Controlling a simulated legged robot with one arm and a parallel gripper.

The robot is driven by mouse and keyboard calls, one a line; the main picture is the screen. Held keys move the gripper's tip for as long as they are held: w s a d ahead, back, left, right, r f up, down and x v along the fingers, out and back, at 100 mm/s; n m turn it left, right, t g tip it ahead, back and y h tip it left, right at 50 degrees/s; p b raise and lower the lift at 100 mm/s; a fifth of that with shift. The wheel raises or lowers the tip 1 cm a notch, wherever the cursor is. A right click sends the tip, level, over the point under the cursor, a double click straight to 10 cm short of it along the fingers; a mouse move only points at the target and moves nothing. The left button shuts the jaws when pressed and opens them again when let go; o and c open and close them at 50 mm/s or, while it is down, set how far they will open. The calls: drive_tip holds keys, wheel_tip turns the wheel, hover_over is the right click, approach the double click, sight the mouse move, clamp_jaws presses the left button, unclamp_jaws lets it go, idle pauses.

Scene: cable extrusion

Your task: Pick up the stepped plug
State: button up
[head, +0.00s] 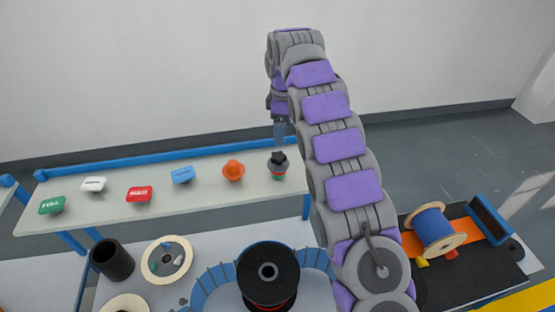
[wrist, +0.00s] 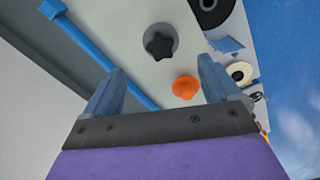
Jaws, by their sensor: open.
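An orange piece (head: 233,170) with a wide rim and a narrower top stands on the pale table; it looks like the stepped plug. In the wrist view the orange piece (wrist: 185,87) lies in the gap between my fingers, closer to the right finger, and below them. My gripper (head: 280,132) points down, open and empty, above the right end of the table. In the head view it is over a dark star-topped knob (head: 278,160), right of the orange piece. The knob (wrist: 158,45) shows beyond the fingertips in the wrist view.
A blue piece (head: 182,175), a red one (head: 139,194), a white one (head: 94,184) and a green one (head: 51,205) sit left on the table. A blue rail (head: 150,160) runs along its back edge. Spools (head: 268,272) stand in front.

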drive_tip(key=p, duration=0.2)
approach(278, 166)
drive_tip(key=f, duration=0.3)
drive_tip(key=w+f, duration=0.1)
drive_tip(key=f, duration=0.1)
drive_tip(key=shift+w+d+f, duration=0.1)
drive_tip(key=shift+d, duration=0.3)
drive_tip(key=shift+w+a+f+p, duration=0.1)
drive_tip(key=shift+f+p, duration=0.05)
drive_tip(key=shift+f, duration=0.95)
drive_tip(key=shift+s+a+f+p, duration=0.1)
drive_tip(key=shift+a+f+p, duration=0.1)
drive_tip(key=shift+f, duration=0.85)
drive_tip(key=shift+w+a+f+p, duration=0.1)
drive_tip(key=shift+f+p, duration=0.05)
drive_tip(key=shift+f, duration=0.95)
drive_tip(key=c, duration=0.9)
drive_tip(key=shift+o, duration=0.2)
drive_tip(key=shift+r, duration=0.1)
